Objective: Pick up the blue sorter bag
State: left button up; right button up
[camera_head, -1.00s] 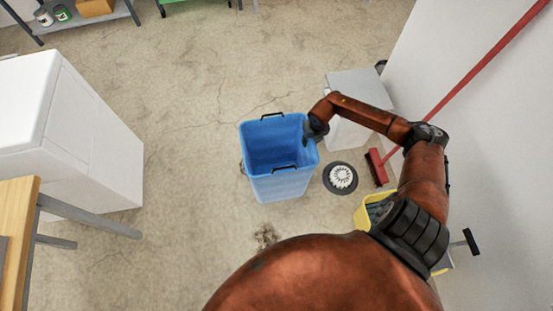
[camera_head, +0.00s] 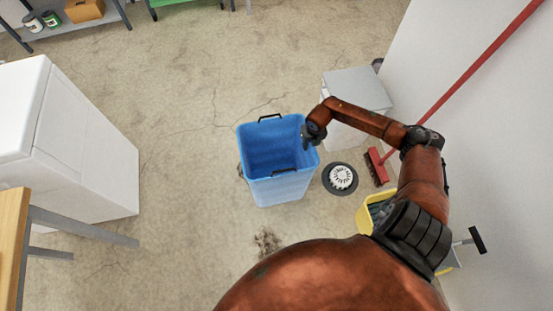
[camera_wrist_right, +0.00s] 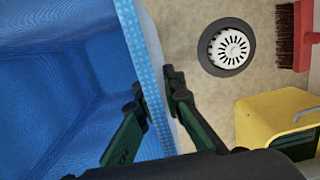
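The blue sorter bag (camera_head: 281,190) stands upright and open on the floor in the middle of the head view, with black handles on its far and near rims. My right gripper (camera_head: 309,141) is at its right rim. In the right wrist view, the fingers of my right gripper (camera_wrist_right: 155,85) lie on both sides of the bag's wall (camera_wrist_right: 137,45), one inside and one outside. The fingertips are close together and look shut on the wall. The bag's inside looks empty. My left gripper is not in view.
A floor drain (camera_head: 342,179), a red broom (camera_head: 377,167), a grey-topped white box (camera_head: 356,92) and a yellow bucket (camera_head: 366,215) lie right of the bag, near the wall. A white appliance (camera_head: 90,140) stands at left. The floor left of the bag is clear.

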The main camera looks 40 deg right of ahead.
grip_shut()
dwell(0.3)
jog(key=shift+r, duration=0.15)
dwell(0.3)
